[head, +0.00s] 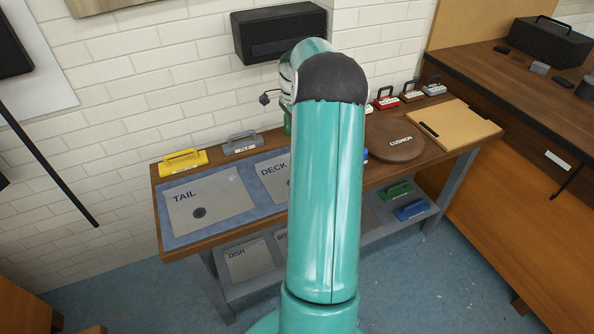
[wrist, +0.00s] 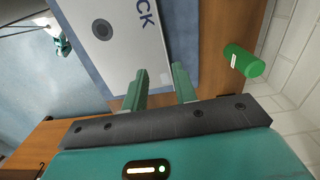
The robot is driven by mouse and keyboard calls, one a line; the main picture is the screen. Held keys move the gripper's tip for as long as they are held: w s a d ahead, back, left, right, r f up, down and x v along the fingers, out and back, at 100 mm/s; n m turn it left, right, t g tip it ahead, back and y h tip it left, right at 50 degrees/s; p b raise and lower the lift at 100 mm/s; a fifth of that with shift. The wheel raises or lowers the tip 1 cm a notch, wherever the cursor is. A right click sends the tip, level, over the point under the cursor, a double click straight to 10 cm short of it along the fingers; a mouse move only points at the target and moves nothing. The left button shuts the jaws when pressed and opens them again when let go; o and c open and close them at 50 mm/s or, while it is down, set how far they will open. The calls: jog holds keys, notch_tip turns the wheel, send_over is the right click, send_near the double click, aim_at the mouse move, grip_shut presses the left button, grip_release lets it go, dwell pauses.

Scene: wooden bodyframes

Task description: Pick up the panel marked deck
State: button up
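The deck panel (head: 270,168) is a light grey sheet with dark lettering, lying on a blue mat (head: 180,236) on the wooden bench. My arm hides its right part in the head view. In the wrist view the deck panel (wrist: 120,45) shows at upper left, with the letters CK and a dark round spot. My gripper (wrist: 160,77) is open and empty, its two green fingers apart near the panel's edge. I cannot tell how high the fingers are above it. My arm hides the gripper in the head view.
The tail panel (head: 225,190) lies left of the deck panel. A green cylinder (wrist: 243,60) stands near the fingers. Yellow (head: 182,160) and grey (head: 241,144) handled blocks line the bench's back. The lower shelf holds a dish panel (head: 250,262).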

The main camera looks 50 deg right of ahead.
aim_at(289, 159)
jog(key=w+f, duration=0.1)
jog(key=f, duration=0.1)
jog(key=w+a+f, duration=0.1)
jog(key=f, duration=0.1)
jog(key=shift+w+a, duration=0.15)
jog(key=shift+w, duration=0.05)
jog(key=shift+s+d+f, duration=0.25)
jog(key=shift+s+f, duration=0.1)
jog(key=shift+s, duration=0.2)
jog(key=shift+s+a, duration=0.1)
jog(key=shift+s, duration=0.1)
jog(key=f, duration=0.2)
jog(key=w+f, duration=0.1)
jog(key=f, duration=0.2)
jog(key=shift+w+a+f, duration=0.1)
jog(key=shift+a+f, duration=0.05)
jog(key=shift+f, duration=0.1)
jog(key=shift+s, duration=0.3)
jog(key=shift+w, duration=0.2)
jog(key=shift+c, duration=0.2)
jog(key=shift+s, duration=0.15)
grip_shut()
